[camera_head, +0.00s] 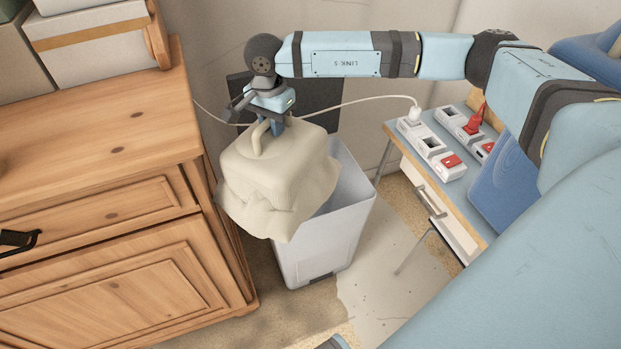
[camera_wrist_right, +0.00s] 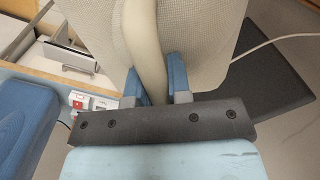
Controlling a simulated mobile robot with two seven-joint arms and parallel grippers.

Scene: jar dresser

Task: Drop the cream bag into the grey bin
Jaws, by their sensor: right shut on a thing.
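The cream bag (camera_head: 278,180) hangs upright from my right gripper (camera_head: 270,124), which is shut on the bag's handle loop. In the right wrist view the handle (camera_wrist_right: 147,45) passes between the two blue fingers of the right gripper (camera_wrist_right: 154,78), with the bag (camera_wrist_right: 190,40) beyond. The light grey bin (camera_head: 330,240) stands on the floor with its dark lid (camera_head: 300,92) raised at the back. The bag is over the left part of the bin's opening and hides much of it. I cannot tell whether the bag touches the rim. My left gripper is not in view.
A wooden dresser (camera_head: 110,180) stands close to the bin's left. White boxes (camera_head: 90,45) sit on it. A small table (camera_head: 440,200) with power strips (camera_head: 432,148) and a red plug (camera_head: 474,122) is at the right. A white cable (camera_head: 350,98) runs behind the bag.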

